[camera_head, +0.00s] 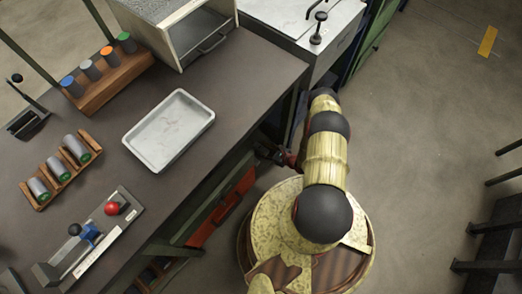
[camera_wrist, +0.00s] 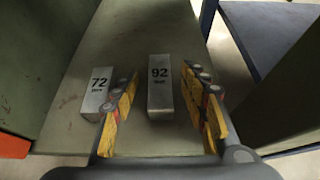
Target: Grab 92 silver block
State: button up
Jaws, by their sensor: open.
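The silver block marked 92 (camera_wrist: 160,90) lies on a grey-green surface (camera_wrist: 135,32) in the middle of the wrist view. A second silver block marked 72 (camera_wrist: 98,92) lies to its left. My gripper (camera_wrist: 158,92) is open, with yellow-padded fingers on either side of the 92 block in the picture. The left finger shows between the two blocks. I cannot tell how far the fingertips are above the surface. In the head view my arm reaches down beside the workbench, and neither block is visible there.
The workbench (camera_head: 240,85) carries a white tray (camera_head: 169,129), a wooden rack with coloured-cap cylinders (camera_head: 105,72), a second rack (camera_head: 60,170) and a metal box (camera_head: 180,28). An orange-red panel (camera_head: 222,206) shows under it. Open floor (camera_head: 420,90) lies to the right.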

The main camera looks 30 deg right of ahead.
jog(key=shift+w+a, duration=0.1)
jog(key=shift+c, duration=1)
grip_shut()
